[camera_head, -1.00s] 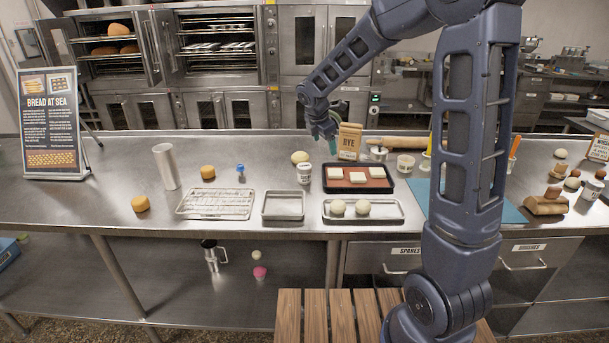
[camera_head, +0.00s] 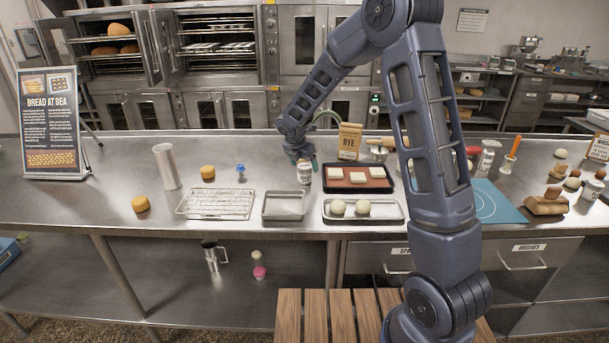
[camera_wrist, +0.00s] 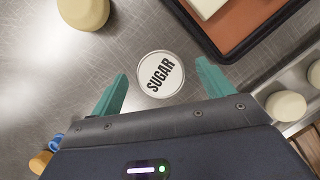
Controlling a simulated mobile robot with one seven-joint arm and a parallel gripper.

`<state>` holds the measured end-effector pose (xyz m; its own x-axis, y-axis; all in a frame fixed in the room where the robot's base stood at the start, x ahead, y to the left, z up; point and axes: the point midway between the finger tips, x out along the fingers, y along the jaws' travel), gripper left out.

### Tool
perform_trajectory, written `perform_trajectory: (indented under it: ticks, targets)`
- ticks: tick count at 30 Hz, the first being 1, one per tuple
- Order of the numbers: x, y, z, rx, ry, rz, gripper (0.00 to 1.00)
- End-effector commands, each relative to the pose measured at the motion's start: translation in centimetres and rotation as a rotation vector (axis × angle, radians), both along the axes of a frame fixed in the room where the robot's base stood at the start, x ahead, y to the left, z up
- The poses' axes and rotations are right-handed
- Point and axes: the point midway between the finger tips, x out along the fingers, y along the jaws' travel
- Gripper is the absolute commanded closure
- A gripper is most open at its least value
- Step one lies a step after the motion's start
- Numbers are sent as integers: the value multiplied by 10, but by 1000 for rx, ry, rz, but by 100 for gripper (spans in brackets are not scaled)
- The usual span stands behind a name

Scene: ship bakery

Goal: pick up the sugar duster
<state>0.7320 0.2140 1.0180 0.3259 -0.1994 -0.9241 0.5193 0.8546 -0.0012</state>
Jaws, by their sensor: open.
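The sugar duster (camera_head: 304,173) is a small white can with a dark printed label, upright on the steel counter left of the tray of white squares. In the wrist view its round white top (camera_wrist: 160,75) reads "SUGAR" and lies ahead of the gap between my fingertips. My gripper (camera_head: 304,161) is just above the duster in the head view. In the wrist view my gripper (camera_wrist: 162,83) shows its two teal fingers spread apart with nothing held. The duster's lower body is hidden in the wrist view.
A dark tray with an orange mat (camera_head: 384,187) stands close to the duster's right. A steel tray with dough balls (camera_head: 385,216) and an empty small tray (camera_head: 283,216) are in front. A pale dough ball (camera_wrist: 83,10) lies near.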

Motion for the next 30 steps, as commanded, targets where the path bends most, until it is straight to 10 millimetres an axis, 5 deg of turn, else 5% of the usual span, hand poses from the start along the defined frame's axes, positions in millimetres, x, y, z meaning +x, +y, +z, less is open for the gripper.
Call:
perform_trajectory:
  ticks: [13, 22, 30]
  targets:
    - [9, -5, -45, 0, 1, 0, 20]
    - [12, -7, -51, 1, -2, -1, 20]
    - [12, -7, -51, 1, -2, -1, 71]
